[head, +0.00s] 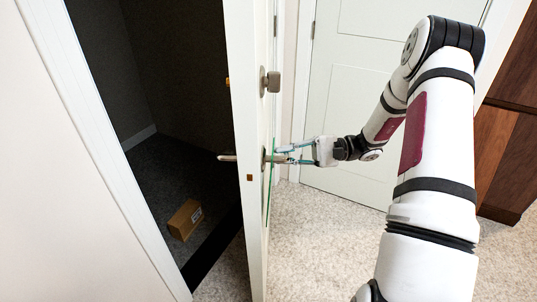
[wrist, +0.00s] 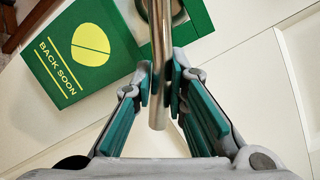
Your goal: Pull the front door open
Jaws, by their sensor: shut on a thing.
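The white front door (head: 243,115) stands open in the head view, seen nearly edge-on, with a wide gap to the frame on its left. Its metal lever handle (wrist: 160,40) runs between my fingers in the wrist view. My gripper (head: 280,154) is shut on this lever at the door's right-hand face. The outer lever (head: 227,158) sticks out on the doorway side. A round lock knob (head: 270,81) sits above the handle. A green "BACK SOON" sign (wrist: 55,50) hangs at the handle and is mostly hidden in the head view.
Through the doorway, a cardboard box (head: 185,219) lies on the dark floor beyond the threshold. Another white panelled door (head: 345,100) stands behind my arm. A brown wooden cabinet (head: 503,150) is at the right edge. The speckled floor (head: 325,245) right of the door is clear.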

